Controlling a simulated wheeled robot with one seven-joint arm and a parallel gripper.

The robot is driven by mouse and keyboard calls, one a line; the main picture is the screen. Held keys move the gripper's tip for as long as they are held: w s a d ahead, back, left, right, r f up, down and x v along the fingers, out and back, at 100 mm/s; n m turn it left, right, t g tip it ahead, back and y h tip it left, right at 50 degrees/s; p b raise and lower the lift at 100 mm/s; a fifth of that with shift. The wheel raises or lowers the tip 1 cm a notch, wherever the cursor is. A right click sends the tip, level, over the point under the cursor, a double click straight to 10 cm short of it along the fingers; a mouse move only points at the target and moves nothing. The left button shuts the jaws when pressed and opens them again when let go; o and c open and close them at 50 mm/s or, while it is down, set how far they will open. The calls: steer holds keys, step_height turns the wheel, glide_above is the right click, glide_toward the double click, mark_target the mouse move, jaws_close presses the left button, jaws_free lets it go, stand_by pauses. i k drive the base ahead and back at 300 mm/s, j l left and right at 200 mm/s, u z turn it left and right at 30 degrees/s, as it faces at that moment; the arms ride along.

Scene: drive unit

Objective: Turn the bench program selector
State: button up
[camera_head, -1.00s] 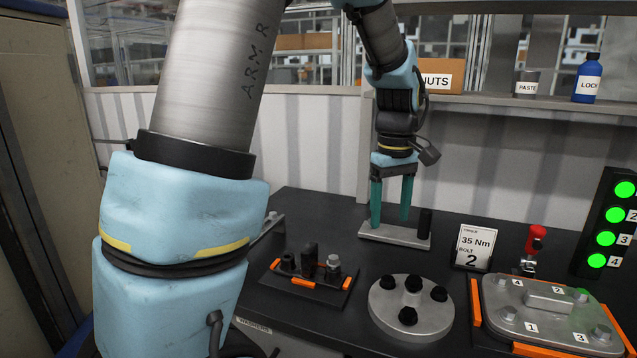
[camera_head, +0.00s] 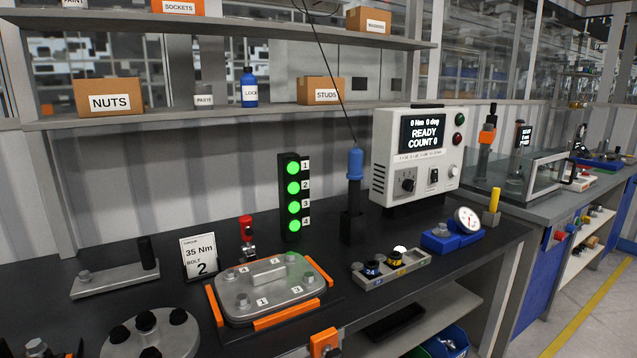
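The bench program selector is most likely the black rotary knob (camera_head: 406,183) at the lower left of the white controller box's front (camera_head: 416,160), at the back right of the bench. Its setting is too small to read. The controller's screen (camera_head: 423,133) reads "0 Nm 0 deg READY COUNT 0". A small switch and a white button sit to the right of the knob. My arm and gripper are outside the present view.
A blue-handled tool (camera_head: 355,185) stands upright in a black holder left of the controller. A green-lit stack light (camera_head: 293,195), a clamped metal cover (camera_head: 268,289) and a blue gauge block (camera_head: 452,235) share the bench.

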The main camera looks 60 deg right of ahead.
mark_target(408, 184)
steer(key=k+l, duration=0.2)
steer(key=l, duration=0.2)
steer(key=k+l, duration=0.2)
steer(key=l, duration=0.2)
steer(key=k+l, duration=0.2)
steer(key=l, duration=0.25)
steer(key=k+l, duration=0.2)
steer(key=l, duration=0.2)
steer(key=k+l, duration=0.2)
steer(key=l, duration=0.2)
steer(key=k+l, duration=0.2)
steer(key=l, duration=0.75)
steer(key=k+l, duration=0.1)
steer(key=l, duration=0.5)
